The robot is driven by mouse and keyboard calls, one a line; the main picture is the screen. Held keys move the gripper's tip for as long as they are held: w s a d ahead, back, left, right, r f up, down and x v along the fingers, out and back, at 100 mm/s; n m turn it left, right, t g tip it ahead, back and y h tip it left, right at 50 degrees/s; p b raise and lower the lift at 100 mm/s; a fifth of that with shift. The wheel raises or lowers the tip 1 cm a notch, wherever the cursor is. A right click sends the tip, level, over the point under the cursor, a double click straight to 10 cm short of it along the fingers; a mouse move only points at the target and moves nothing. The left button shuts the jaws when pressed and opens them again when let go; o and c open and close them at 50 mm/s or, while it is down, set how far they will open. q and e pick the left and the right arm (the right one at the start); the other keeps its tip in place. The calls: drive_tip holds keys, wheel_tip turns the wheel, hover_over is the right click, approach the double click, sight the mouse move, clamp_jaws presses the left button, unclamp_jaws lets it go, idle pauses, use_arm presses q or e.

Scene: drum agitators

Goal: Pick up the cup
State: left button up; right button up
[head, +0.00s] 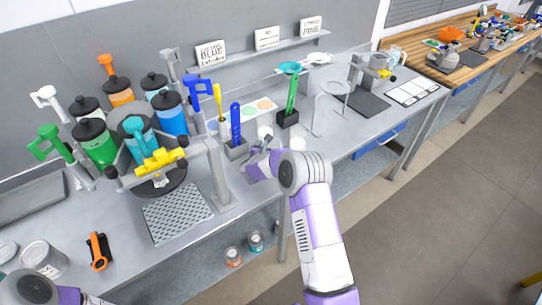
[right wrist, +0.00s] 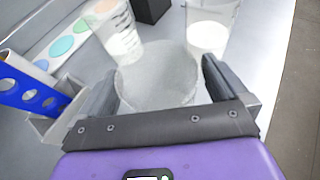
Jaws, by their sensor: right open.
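A translucent greyish cup (right wrist: 158,82) stands between the two fingers of my right gripper (right wrist: 159,88) in the right wrist view. The fingers are open, one on each side of it; whether either touches it I cannot tell. Two more clear cups with white contents stand just beyond it, one marked with lines (right wrist: 122,38) and one to the right (right wrist: 206,36). In the head view my right gripper (head: 259,160) is low over the bench near its front edge and hides most of the cup. Only part of my left arm shows at the bottom left; its gripper is out of view.
A blue perforated paddle (right wrist: 32,97) in a grey holder is close left of the gripper. A black holder with a green paddle (head: 292,92) stands behind. The paint dispenser with coloured canisters (head: 96,143) fills the left. The bench's front edge is close on the right.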

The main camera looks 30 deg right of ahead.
drive_tip(key=shift+c, duration=0.2)
drive_tip(key=c, duration=0.9)
